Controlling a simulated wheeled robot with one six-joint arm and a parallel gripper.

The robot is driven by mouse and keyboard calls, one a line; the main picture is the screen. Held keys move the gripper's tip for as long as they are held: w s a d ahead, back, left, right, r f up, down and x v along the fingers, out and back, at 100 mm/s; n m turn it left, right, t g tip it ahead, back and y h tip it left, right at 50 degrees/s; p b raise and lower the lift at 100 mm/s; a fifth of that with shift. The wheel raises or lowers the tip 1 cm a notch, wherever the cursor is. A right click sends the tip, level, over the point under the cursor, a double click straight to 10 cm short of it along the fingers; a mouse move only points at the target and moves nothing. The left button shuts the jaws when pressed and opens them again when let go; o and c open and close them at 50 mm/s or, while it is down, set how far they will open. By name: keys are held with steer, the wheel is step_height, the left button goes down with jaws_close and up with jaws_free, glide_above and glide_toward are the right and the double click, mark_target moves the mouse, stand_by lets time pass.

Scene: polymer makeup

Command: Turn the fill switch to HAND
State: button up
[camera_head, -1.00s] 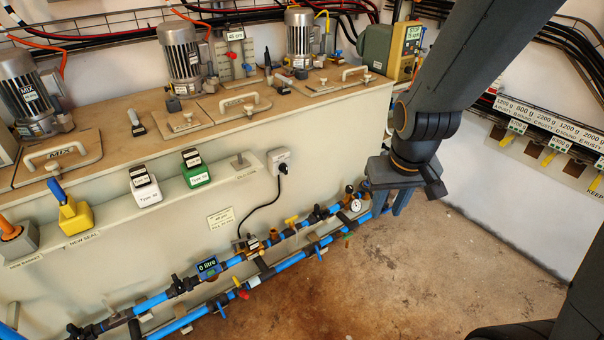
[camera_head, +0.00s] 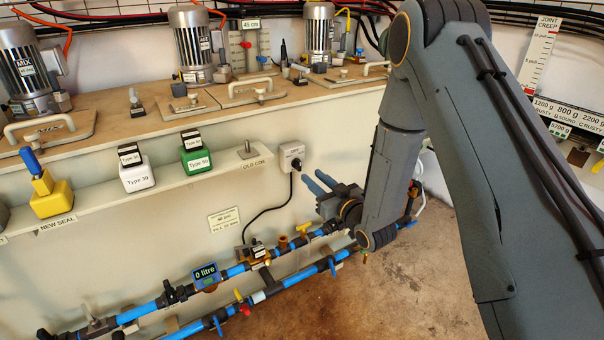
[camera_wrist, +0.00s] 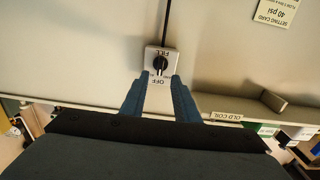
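The fill switch is a pale box with a black knob on the tank's side wall. It shows at centre in the head view (camera_head: 291,157) and in the wrist view (camera_wrist: 160,63). The wrist view is upside down; FILL reads above the knob and OFF below it. The HAND mark cannot be read. My gripper (camera_head: 320,183) is open, with its two blue fingers apart and nothing between them. In the head view it is right of and below the switch. In the wrist view its fingertips (camera_wrist: 158,77) frame the lower part of the switch box; contact cannot be told.
A black cable (camera_head: 262,212) hangs from the switch to the pipework. A ledge (camera_head: 232,168) left of the switch carries the Type 50 block (camera_head: 195,158), the Type 30 block (camera_head: 137,177) and the old coil. Blue pipes (camera_head: 150,307) with valves run below along the wall.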

mark_target(300, 166)
steer(key=x, duration=0.7)
steer(key=shift+w+a+b, duration=0.2)
steer(key=shift+w+b, duration=0.05)
steer(key=shift+b, duration=0.1)
steer(key=c, duration=0.7)
